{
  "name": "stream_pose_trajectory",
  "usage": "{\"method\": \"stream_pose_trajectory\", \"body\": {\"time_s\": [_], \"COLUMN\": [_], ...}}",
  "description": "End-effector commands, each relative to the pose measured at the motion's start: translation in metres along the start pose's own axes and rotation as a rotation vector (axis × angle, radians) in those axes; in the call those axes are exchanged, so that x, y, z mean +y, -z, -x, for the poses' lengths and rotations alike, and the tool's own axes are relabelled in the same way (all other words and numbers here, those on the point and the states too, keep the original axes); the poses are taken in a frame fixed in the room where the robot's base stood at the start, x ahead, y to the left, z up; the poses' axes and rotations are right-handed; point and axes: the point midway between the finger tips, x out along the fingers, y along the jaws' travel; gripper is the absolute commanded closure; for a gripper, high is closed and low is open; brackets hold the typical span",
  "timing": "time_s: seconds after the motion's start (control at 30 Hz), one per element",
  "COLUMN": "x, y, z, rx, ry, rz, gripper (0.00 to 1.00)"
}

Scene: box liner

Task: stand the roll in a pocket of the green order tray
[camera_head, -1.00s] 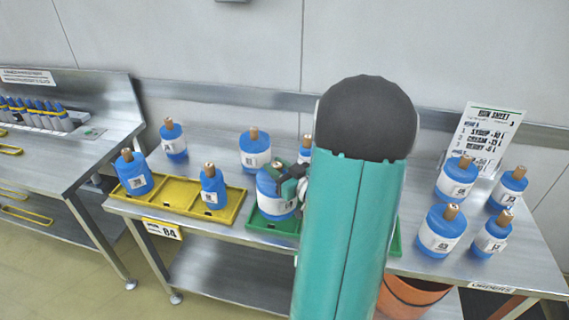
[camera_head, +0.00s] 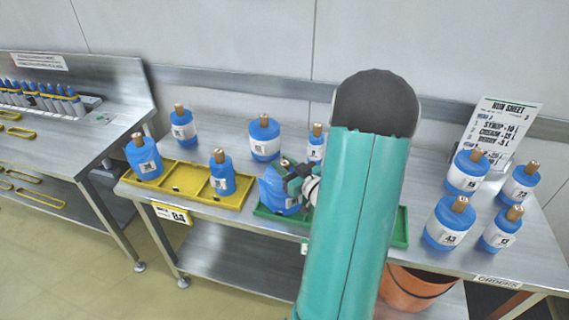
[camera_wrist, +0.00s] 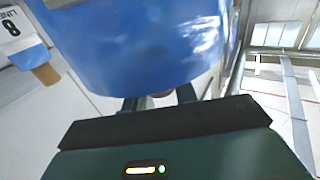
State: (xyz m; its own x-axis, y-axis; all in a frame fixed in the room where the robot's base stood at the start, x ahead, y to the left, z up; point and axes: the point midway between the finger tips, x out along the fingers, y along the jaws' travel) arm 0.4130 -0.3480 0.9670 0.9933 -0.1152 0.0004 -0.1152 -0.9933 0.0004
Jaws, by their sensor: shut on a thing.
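My gripper (camera_head: 297,180) is shut on a blue roll (camera_head: 277,192) with a white label, at the left end of the green order tray (camera_head: 262,213). The roll looks roughly upright, but whether its base touches the pocket floor cannot be told. In the wrist view the held blue roll (camera_wrist: 140,45) fills the top of the picture, with the gripper fingers (camera_wrist: 160,103) at its lower edge. My teal arm covers the middle of the green tray; its right end shows past the arm.
A yellow tray (camera_head: 188,180) holds two blue rolls to the left. Several rolls stand behind and at the right, near a run sheet (camera_head: 493,130). An orange bin (camera_head: 415,290) is below the front edge. A side table (camera_head: 95,130) stands at far left.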

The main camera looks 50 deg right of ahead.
Motion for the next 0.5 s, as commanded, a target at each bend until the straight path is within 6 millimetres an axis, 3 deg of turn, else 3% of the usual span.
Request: {"method": "stream_pose_trajectory", "body": {"time_s": [0.03, 0.1, 0.13, 0.5], "x": [0.0, 0.0, 0.0, 0.0001], "y": [-0.0002, -0.0001, -0.0001, 0.004], "z": [-0.0001, -0.0001, -0.0001, 0.001], "rx": [0.0, 0.0, 0.0, 0.0], "ry": [0.0, 0.0, 0.0, 0.0], "rz": [0.0, 0.0, 0.0, 0.0], "gripper": [0.66, 0.52, 0.5, 0.5]}}
